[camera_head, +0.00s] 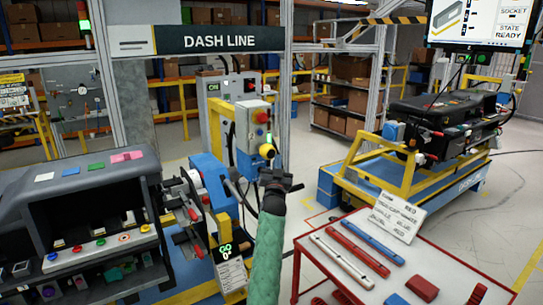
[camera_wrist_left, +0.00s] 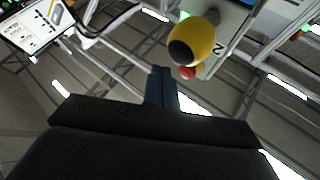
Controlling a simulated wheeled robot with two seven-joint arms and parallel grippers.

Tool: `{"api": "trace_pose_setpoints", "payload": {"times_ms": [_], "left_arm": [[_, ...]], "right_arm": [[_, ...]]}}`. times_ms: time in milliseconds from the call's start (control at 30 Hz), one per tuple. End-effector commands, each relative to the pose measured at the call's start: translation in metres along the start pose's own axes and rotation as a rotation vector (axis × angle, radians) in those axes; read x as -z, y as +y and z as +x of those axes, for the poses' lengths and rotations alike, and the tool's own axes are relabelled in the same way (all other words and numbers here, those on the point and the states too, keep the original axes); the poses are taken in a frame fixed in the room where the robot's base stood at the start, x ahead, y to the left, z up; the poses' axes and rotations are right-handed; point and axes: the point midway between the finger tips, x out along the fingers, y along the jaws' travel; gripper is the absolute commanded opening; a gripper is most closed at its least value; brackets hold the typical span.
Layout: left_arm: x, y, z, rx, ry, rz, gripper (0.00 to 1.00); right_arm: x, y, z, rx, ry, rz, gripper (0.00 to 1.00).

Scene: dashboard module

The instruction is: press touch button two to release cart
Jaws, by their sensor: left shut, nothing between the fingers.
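A grey control box (camera_head: 253,124) stands on a post near the middle of the head view, with a red button (camera_head: 262,117) on its face. A yellow touch button with a dark end (camera_head: 267,152) sits low on the box. In the left wrist view, the yellow button (camera_wrist_left: 195,42) is above and right of the fingertips, with a red part (camera_wrist_left: 187,72) beside it. My left gripper (camera_head: 275,169) is shut and empty, just below the yellow button in the head view. In the left wrist view, its fingers (camera_wrist_left: 161,74) appear apart from the button. My right gripper is out of view.
A dashboard module (camera_head: 75,190) is at left. A blue-and-yellow cart (camera_head: 400,180) carries another dark module (camera_head: 450,120) at right. A red-edged white table (camera_head: 345,240) with several bars is at front right. Grey floor lies open between post and cart.

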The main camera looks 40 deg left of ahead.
Motion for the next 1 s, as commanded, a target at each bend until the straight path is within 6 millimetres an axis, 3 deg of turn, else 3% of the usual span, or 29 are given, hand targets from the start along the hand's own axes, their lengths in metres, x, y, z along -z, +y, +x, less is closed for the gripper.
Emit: {"api": "trace_pose_setpoints", "payload": {"times_ms": [467,1000], "left_arm": [[0.019,0.019,-0.026,0.0,0.0,-0.002,0.0],[0.02,0.02,-0.028,0.0,0.0,-0.001,0.0]], "right_arm": [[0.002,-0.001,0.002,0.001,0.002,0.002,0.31],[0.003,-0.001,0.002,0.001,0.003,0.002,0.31]]}}
